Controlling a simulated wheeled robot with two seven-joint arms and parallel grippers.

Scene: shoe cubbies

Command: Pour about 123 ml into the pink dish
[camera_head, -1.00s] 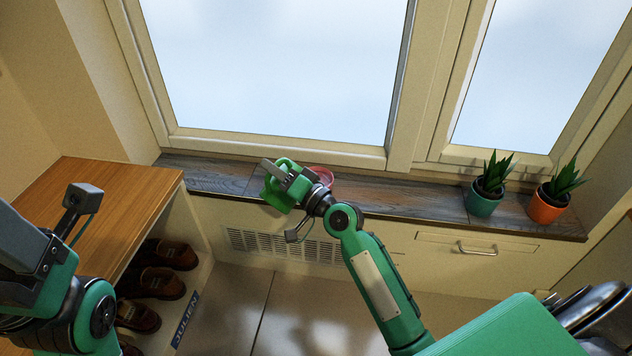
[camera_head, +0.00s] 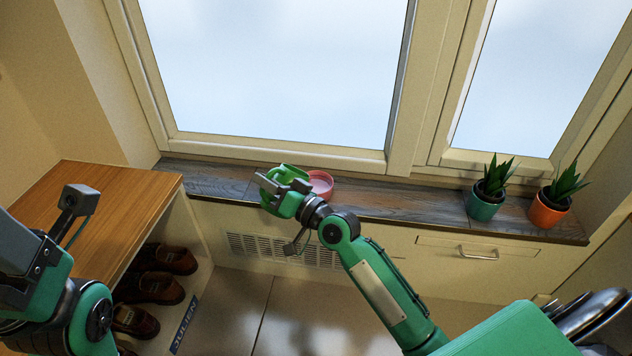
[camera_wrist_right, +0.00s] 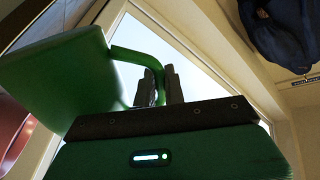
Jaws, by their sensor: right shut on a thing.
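The pink dish (camera_head: 320,184) stands on the dark wooden windowsill, right behind my right gripper, which hides part of it. My right gripper (camera_head: 290,187) is shut on the handle of a green jug (camera_head: 287,171) and holds it just left of the dish. In the right wrist view, the fingers (camera_wrist_right: 159,86) close on the handle of the green jug (camera_wrist_right: 55,80). The jug's opening and any liquid in it are not visible. A pink-red surface (camera_wrist_right: 12,128) shows at the left edge there.
On the windowsill (camera_head: 400,203), a teal pot (camera_head: 482,205) and an orange pot (camera_head: 547,214) with plants stand to the right. A wooden-topped shoe cubby (camera_head: 115,190) with brown shoes (camera_head: 160,288) is at the left. The window frame rises behind the sill.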

